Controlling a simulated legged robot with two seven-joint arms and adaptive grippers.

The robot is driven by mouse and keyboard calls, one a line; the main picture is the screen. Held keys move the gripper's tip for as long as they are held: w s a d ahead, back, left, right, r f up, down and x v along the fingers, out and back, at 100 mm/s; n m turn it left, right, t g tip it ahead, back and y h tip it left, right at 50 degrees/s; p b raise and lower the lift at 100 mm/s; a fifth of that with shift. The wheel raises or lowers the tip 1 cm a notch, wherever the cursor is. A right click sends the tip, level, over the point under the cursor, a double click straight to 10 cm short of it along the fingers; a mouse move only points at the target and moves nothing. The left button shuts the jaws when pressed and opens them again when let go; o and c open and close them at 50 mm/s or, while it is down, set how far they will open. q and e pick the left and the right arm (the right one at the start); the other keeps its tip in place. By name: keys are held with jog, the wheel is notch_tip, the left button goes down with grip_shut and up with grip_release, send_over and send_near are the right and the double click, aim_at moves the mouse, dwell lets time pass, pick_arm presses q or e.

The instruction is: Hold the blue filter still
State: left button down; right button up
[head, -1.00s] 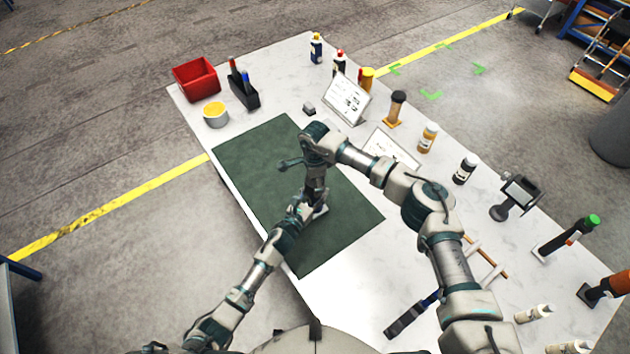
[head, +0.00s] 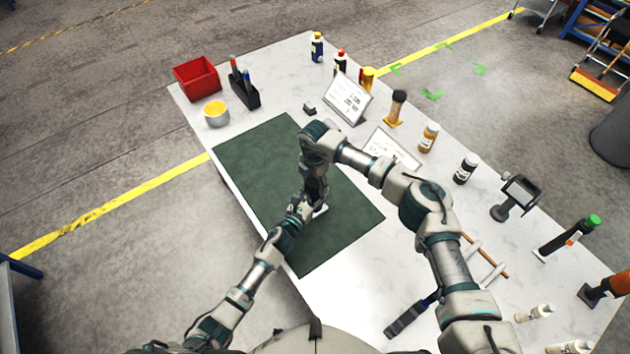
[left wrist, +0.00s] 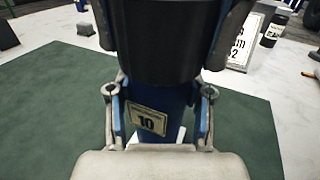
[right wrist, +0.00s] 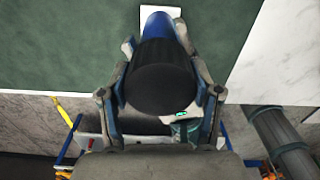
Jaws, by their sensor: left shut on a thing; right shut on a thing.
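The blue filter shows in the left wrist view as a blue body (left wrist: 175,118) with a wide black part above and a label reading 10. In the right wrist view I look down on its round black end (right wrist: 158,78), with blue beyond it. My left gripper (left wrist: 165,60) is shut on it, one finger at each side. My right gripper (right wrist: 157,48) is also shut on it. In the head view my right gripper (head: 314,188) comes from above and my left gripper (head: 303,204) from the lower left; they meet over the green mat (head: 255,155) and hide most of the filter.
A white piece (head: 320,210) lies beside the grippers on the mat. A red bin (head: 196,80), a yellow-topped tin (head: 216,113) and a black pen holder (head: 243,92) stand at the back left. Bottles and stands line the right side. The mat's left part is clear.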

jog(key=m, duration=0.5)
jog(key=shift+w+a+r, duration=0.1)
jog(key=shift+w+a, duration=0.05)
jog(key=m, duration=0.8)
jog(key=shift+w, duration=0.15)
jog(key=shift+d, duration=0.2)
jog(key=o, duration=0.8)
jog(key=shift+o, duration=0.8)
